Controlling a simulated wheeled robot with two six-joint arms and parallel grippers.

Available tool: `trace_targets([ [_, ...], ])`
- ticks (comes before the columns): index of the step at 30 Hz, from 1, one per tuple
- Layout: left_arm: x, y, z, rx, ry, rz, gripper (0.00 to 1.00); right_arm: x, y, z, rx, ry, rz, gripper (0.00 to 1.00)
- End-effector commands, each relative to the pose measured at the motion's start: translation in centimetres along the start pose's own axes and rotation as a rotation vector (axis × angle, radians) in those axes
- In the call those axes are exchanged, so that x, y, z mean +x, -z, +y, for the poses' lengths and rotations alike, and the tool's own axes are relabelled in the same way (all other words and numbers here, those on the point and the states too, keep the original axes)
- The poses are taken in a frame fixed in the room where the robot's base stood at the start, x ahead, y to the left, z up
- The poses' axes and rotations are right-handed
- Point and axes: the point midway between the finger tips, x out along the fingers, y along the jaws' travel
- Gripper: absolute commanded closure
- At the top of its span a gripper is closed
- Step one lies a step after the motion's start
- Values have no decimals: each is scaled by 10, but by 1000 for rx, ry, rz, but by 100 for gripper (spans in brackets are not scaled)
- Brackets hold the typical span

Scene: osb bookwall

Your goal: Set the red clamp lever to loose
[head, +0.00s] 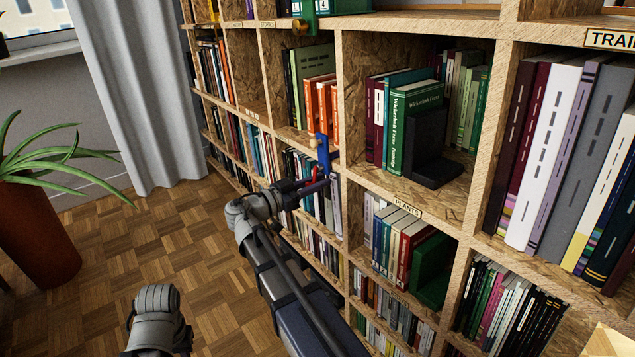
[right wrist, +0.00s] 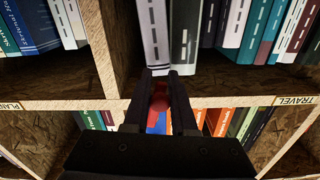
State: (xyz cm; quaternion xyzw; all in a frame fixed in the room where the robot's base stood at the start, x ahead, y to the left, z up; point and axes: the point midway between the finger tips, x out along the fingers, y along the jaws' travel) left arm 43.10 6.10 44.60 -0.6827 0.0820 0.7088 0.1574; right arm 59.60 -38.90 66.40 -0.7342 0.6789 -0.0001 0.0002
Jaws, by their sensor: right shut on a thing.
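A blue clamp (head: 323,152) is fixed at the edge of a bookshelf in the middle of the head view. Its red lever (head: 314,177) shows just below it, partly hidden by my right gripper (head: 318,187). In the right wrist view the red lever (right wrist: 158,100) lies between the two dark fingers of my right gripper (right wrist: 160,82), which are shut on it. A bit of the blue clamp (right wrist: 155,122) shows behind the lever. My left gripper is not in view.
The wooden bookshelf (head: 420,209) is filled with books and fills the right side. A green fitting with a brass knob (head: 300,27) sits on a higher shelf edge. A potted plant (head: 38,235) and a grey curtain (head: 140,90) stand at the left. The parquet floor between is clear.

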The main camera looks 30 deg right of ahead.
Motion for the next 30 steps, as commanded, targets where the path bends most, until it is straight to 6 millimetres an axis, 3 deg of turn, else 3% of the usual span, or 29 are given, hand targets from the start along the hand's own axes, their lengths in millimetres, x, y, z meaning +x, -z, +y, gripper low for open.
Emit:
trace_targets([
  [5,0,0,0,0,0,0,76,0,0,0,0,0,0,100],
  [16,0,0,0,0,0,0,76,0,0,1,-18,0,0,100],
  [24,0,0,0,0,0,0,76,0,0,12,-226,0,0,100],
  [30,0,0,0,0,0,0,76,0,0,13,-276,0,0,100],
])
